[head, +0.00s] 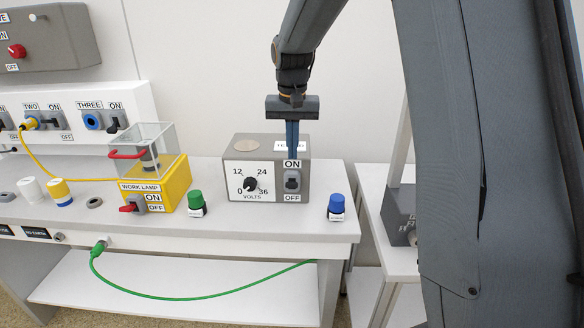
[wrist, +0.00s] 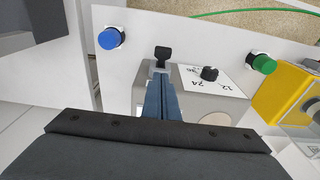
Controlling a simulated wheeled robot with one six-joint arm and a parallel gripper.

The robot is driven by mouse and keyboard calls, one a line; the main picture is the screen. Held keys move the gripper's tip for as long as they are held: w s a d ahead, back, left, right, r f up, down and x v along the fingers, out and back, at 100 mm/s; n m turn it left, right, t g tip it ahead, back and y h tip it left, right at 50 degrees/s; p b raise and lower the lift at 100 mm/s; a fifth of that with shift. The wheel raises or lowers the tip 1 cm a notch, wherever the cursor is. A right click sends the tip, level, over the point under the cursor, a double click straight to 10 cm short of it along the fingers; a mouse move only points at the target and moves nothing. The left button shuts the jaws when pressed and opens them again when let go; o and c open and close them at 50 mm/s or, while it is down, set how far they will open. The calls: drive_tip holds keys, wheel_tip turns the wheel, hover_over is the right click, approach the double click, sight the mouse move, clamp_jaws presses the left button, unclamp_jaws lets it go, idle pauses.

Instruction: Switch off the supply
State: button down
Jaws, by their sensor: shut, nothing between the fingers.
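The supply (head: 237,192) is a grey box on the bench with a dial marked 12, 24, 36 and VOLTS. The dial's black knob (head: 250,184) also shows in the wrist view (wrist: 209,73). To its right is a black toggle switch (head: 292,182), between an ON label above and an OFF label below. The switch also shows in the wrist view (wrist: 163,54). I cannot tell clearly which way its lever is tipped. My gripper (head: 292,156) is shut and empty, pointing down just above the ON label. In the wrist view its fingertips (wrist: 159,74) are close behind the switch; contact is unclear.
A blue knob (head: 337,206) and a green knob (head: 196,202) stand either side of the supply. A yellow work lamp box (head: 170,190) with a clear cover stands to the left. A green cable (head: 180,298) hangs below the bench front. Space before the supply is clear.

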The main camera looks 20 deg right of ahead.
sight(292, 183)
drive_tip(key=shift+s+a+f+p, duration=0.1)
drive_tip(key=shift+s+f+p, duration=0.2)
drive_tip(key=shift+f, duration=0.75)
drive_tip(key=shift+s+a+f+p, duration=0.15)
drive_tip(key=shift+f+p, duration=0.2)
drive_tip(key=shift+f, duration=0.65)
drive_tip(key=shift+s+f+p, duration=0.25)
drive_tip(key=shift+f+p, duration=0.05)
drive_tip(key=shift+f, duration=0.75)
